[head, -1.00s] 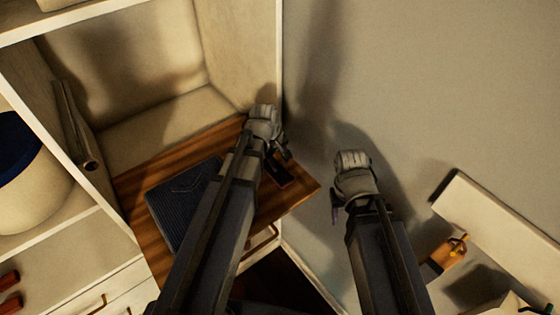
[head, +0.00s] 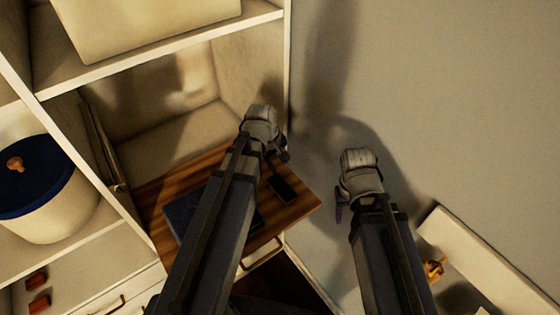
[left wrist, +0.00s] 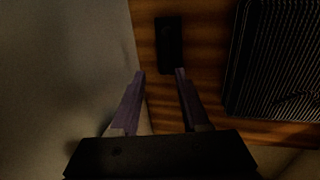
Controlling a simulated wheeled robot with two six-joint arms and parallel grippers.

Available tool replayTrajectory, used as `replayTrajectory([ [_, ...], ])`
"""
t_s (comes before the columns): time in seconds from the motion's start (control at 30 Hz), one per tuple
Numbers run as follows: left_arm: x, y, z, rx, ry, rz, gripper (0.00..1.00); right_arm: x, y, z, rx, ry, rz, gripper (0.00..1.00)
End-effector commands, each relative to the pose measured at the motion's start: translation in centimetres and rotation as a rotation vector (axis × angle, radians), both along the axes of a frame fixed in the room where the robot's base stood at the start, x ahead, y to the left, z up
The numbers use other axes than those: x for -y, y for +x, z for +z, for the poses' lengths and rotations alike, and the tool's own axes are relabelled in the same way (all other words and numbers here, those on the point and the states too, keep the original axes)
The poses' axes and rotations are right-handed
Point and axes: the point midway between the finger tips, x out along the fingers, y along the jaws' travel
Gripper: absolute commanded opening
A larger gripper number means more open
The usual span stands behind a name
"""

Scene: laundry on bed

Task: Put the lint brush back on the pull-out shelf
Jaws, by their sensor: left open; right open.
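The wooden pull-out shelf (head: 222,162) sticks out of the cabinet. A small dark flat oblong (head: 282,187) lies on it near its outer end; I cannot tell whether it is the lint brush, and no other brush shows. My left gripper (head: 279,158) is over the shelf, beside this dark thing. In the left wrist view its open fingers (left wrist: 160,73) are empty, with the dark oblong (left wrist: 168,42) just beyond the right fingertip, over the wood (left wrist: 205,60). My right gripper (head: 340,205) is open, in front of the grey wall, and seems empty.
A dark ribbed rectangular thing (head: 182,212) lies on the shelf, partly behind my left arm; it also shows in the left wrist view (left wrist: 280,60). A cream container with a blue lid (head: 40,180) stands in the left compartment. A white ledge (head: 475,250) is at lower right.

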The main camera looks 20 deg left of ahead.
Motion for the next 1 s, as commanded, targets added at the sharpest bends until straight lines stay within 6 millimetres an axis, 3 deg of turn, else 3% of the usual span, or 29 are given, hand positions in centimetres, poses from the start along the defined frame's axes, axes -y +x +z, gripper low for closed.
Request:
replayTrajectory([
  [0.13,0.2,-0.2,0.1,-0.001,0.003,-0.012,0.46,0.0,0.0,0.1,0.0,0.0,0.0,0.5],
  [0.23,2.0,-1.5,-0.1,-0.015,0.038,-0.134,0.46,0.0,0.0,0.1,0.0,0.0,0.0,0.5],
  [0.4,7.2,-6.2,-0.4,-0.068,0.161,-0.592,0.46,0.0,0.0,0.1,0.0,0.0,0.0,0.5],
  [0.6,10.7,-10.9,-0.4,-0.132,0.272,-1.049,0.46,0.0,0.0,0.1,0.0,0.0,0.0,0.5],
  [0.77,11.6,-12.4,-0.3,-0.158,0.306,-1.206,0.46,0.0,0.0,0.1,0.0,0.0,0.001,0.5],
  [1.0,11.6,-12.4,-0.3,-0.162,0.31,-1.221,0.46,0.0,0.0,0.1,0.0,0.0,0.001,0.5],
])
